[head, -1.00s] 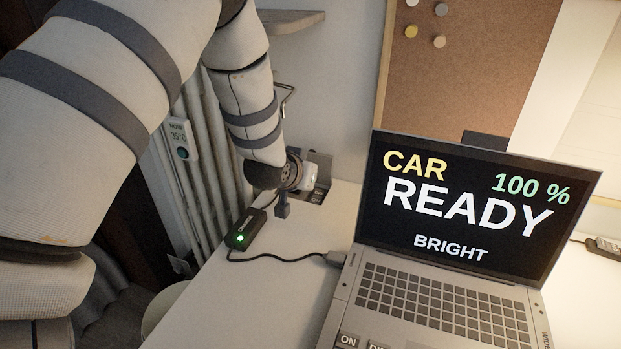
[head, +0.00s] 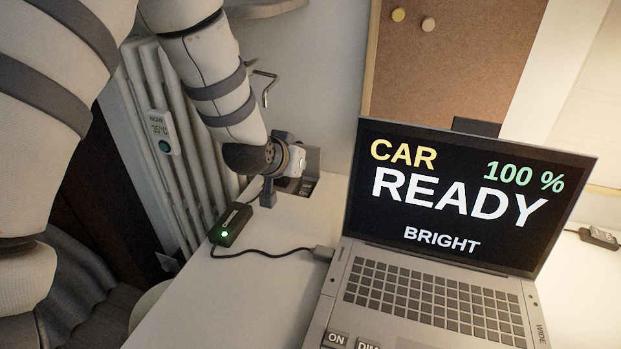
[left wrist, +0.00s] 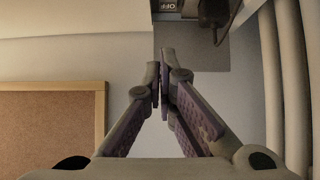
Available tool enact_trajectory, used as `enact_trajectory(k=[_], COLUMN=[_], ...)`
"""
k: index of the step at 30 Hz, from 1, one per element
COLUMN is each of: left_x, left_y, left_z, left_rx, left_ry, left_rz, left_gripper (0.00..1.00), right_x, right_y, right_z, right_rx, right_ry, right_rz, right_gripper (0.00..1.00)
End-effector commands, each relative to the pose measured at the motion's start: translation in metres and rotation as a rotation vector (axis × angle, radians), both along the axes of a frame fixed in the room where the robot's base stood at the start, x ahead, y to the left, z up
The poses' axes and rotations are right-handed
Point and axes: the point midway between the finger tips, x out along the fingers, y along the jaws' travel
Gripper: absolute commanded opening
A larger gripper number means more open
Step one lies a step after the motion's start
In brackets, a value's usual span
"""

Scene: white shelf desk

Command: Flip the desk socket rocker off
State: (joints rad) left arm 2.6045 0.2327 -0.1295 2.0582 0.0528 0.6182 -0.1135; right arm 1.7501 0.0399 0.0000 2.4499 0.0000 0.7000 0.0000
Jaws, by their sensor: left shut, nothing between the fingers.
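The desk socket (head: 308,186) is a dark grey unit at the back left of the desk, partly hidden by my left wrist in the head view. In the left wrist view its grey face (left wrist: 192,57) is at the top, with an upside-down OFF label (left wrist: 170,5) at the frame edge. The rocker's position cannot be told. My left gripper is shut and empty; its fingertips (left wrist: 165,55) meet in front of the grey face in the left wrist view. I cannot tell whether they touch it. My right gripper is out of view.
A dark plug (left wrist: 213,12) with a cable sits beside the label. A black adapter (head: 231,225) with a green light lies on the desk, cabled to the open laptop (head: 440,290). A white radiator (head: 180,180) stands left. The desk's front left is clear.

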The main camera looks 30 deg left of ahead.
Motion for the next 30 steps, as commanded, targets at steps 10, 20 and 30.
enact_trajectory(k=[10,20,30], left_x=[0.031,0.077,0.081], left_y=[0.008,0.019,0.02], left_z=[-0.032,-0.077,-0.1], left_rx=[0.0,0.0,0.0], left_ry=[0.007,0.007,-0.002], left_rz=[0.001,0.0,0.0], left_gripper=[0.0,0.0,0.0], right_x=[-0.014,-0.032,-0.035], right_y=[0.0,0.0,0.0], right_z=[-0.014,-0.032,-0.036], right_rx=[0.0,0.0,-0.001], right_ry=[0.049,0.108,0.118], right_rz=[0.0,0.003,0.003], right_gripper=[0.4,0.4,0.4])
